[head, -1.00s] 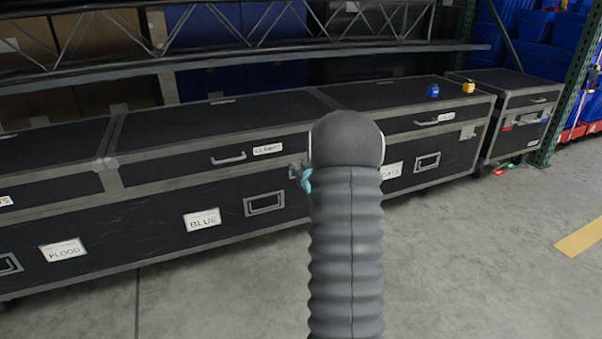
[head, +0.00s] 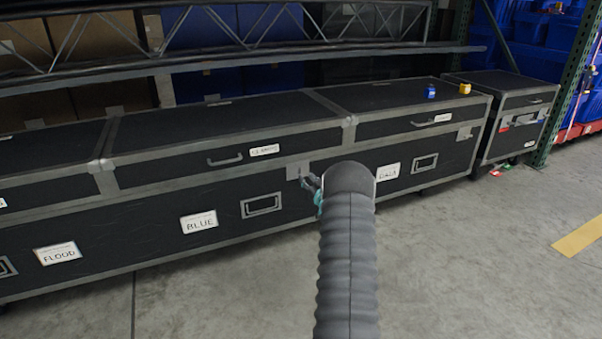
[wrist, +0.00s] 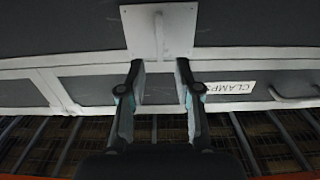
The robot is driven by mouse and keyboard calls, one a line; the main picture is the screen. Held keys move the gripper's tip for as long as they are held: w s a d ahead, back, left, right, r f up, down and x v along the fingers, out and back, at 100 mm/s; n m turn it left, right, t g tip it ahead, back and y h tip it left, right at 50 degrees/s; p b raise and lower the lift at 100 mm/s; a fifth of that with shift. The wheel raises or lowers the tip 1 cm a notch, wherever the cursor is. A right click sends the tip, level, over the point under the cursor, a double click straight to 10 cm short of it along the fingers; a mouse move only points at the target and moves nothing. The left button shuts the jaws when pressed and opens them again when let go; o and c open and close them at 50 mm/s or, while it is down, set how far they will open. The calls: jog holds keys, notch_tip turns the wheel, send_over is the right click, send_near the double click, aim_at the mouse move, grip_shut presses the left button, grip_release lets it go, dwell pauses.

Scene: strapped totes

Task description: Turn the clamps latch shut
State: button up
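The clamps case is a black case with grey edging, and its CLAMPS label (head: 264,150) sits on the lid front beside a handle. Its latch (head: 298,170) is a pale metal plate at the lid seam, left of my gripper (head: 311,183). In the wrist view the label is upside down. The latch plate (wrist: 178,22) there carries a narrow tab (wrist: 158,36) pointing down the picture across the seam. My gripper (wrist: 160,66) is open and empty, its two fingertips apart on either side of the tab's end. I cannot tell whether either finger touches it.
A blue object (head: 430,91) and a yellow object (head: 465,88) sit on the right lid. A metal truss (head: 270,25) runs above and behind.

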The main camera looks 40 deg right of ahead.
aim_at(301, 171)
jog(key=x, duration=0.6)
jog(key=shift+w+d, duration=0.15)
jog(key=shift+w, duration=0.1)
grip_shut()
